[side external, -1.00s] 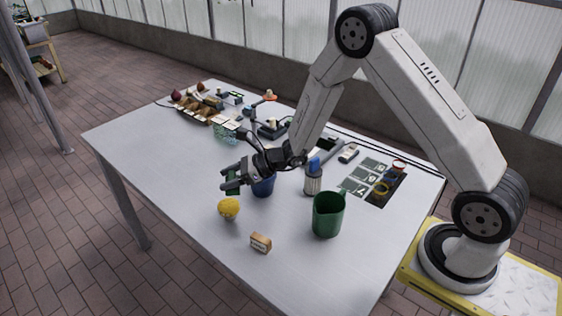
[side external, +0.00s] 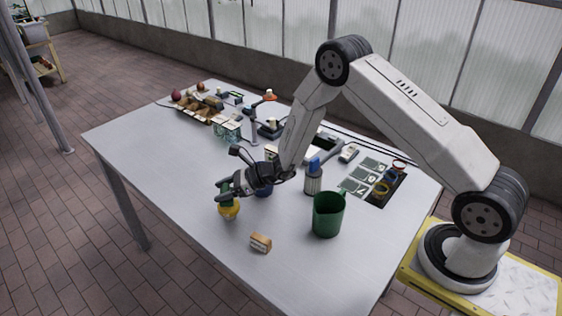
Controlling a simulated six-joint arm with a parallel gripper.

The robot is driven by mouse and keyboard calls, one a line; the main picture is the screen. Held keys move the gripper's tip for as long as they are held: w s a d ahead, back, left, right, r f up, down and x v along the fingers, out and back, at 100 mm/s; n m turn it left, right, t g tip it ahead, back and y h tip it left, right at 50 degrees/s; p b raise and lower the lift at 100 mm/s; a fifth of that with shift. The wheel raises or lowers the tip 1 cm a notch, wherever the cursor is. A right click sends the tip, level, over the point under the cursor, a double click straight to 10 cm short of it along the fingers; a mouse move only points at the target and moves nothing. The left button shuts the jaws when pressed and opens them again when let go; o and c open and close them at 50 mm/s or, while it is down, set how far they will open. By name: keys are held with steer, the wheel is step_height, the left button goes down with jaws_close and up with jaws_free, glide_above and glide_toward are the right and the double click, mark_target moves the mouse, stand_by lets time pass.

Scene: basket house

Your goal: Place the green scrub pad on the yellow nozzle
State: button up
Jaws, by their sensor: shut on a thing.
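The yellow nozzle (side external: 229,212) stands on the near left part of the table, its top now hidden behind the pad and fingers. My gripper (side external: 227,192) is directly above it, shut on the green scrub pad (side external: 227,199). Only a small part of the pad shows between and below the dark fingers. The pad is at the top of the nozzle; I cannot tell whether it touches or rests on it.
A dark blue cup (side external: 264,190) is partly hidden beneath my wrist. A blue-topped bottle (side external: 313,178), a green pitcher (side external: 328,215) and a small tan block (side external: 260,243) stand nearby. The table's left front is clear.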

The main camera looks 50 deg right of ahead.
steer(key=shift+f, duration=0.35)
steer(key=shift+f, duration=0.1)
steer(key=o, duration=1.2)
steer(key=shift+s+d, duration=0.1)
steer(key=shift+d, duration=0.05)
steer(key=v, duration=1.1)
steer(key=shift+s+d+r, duration=0.2)
steer(key=shift+s+r, duration=0.05)
steer(key=shift+r, duration=0.1)
